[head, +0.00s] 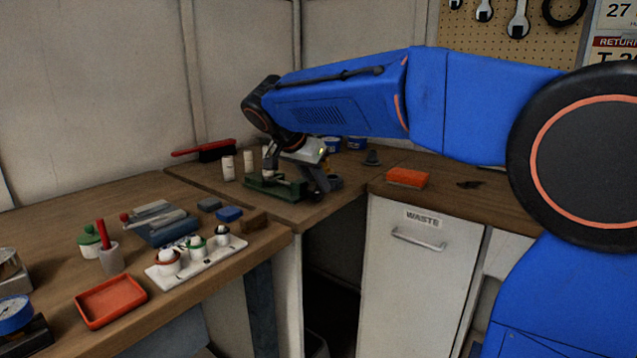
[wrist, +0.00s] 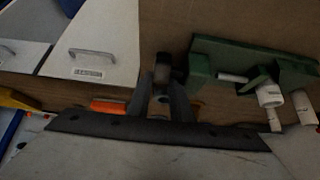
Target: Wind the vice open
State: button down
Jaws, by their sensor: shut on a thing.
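The green vice (head: 276,190) stands near the front corner of the wooden bench in the head view. In the wrist view the vice (wrist: 290,58) is at the upper right, with a pale rod between its green blocks. My gripper (head: 318,184) is at the right end of the vice, partly hidden by my wrist. In the wrist view my gripper (wrist: 163,98) has its two grey fingers closed around a small part at the vice's screw end, which looks like its handle. A dark piece (wrist: 171,68) shows just beyond the fingertips. The grip itself is mostly hidden.
White bottles (head: 228,168) stand behind the vice, beside a red-handled brush (head: 205,151). A brown block (head: 253,222) and a white egg-cup-like rack (head: 196,262) are at the front left. An orange sponge (head: 407,178) lies right, above the waste cupboard (head: 420,270).

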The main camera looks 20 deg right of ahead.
jog(key=shift+a+t+h, duration=0.1)
jog(key=shift+t+h, duration=0.2)
jog(key=c, duration=1.9)
grip_release()
jog(key=shift+o, duration=0.2)
jog(key=v, duration=1.7)
jog(key=shift+r, duration=0.2)
jog(key=shift+a, duration=0.1)
